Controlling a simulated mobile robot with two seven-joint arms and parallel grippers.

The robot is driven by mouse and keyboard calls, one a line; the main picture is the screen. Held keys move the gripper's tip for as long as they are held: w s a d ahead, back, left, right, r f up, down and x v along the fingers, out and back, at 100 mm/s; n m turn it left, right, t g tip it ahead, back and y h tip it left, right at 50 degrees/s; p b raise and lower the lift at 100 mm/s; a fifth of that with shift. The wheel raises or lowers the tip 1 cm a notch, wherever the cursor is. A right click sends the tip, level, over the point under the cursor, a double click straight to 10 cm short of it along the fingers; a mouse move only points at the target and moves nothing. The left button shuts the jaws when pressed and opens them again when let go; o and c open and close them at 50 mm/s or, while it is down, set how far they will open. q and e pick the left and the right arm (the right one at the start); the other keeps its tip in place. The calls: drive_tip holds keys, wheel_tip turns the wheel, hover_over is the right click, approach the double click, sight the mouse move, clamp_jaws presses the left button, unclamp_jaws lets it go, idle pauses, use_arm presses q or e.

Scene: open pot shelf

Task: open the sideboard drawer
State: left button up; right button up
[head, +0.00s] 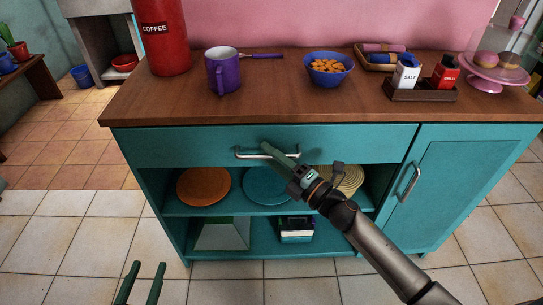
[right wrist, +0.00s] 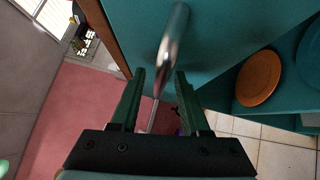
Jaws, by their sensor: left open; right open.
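The teal sideboard (head: 430,142) has a wide drawer (head: 345,146) under its wooden top. The drawer front looks flush with the frame, so the drawer is shut. Its metal bar handle (head: 245,154) is partly hidden by my right gripper (head: 268,149), which is at the handle's middle. In the right wrist view the handle (right wrist: 172,40) runs between the lines of the open fingers (right wrist: 160,76); I cannot tell if they touch it. My left gripper (head: 142,282) is open and empty, low in front of the sideboard at the bottom left.
On the top stand a red coffee canister (head: 162,40), a purple mug (head: 222,72), a blue bowl (head: 329,70) and a salt and spice holder (head: 420,93). Open shelves below hold plates, including an orange one (head: 204,187). A cupboard door (head: 455,185) is at right. Floor in front is clear.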

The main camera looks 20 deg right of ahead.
clamp_jaws()
idle(1.4)
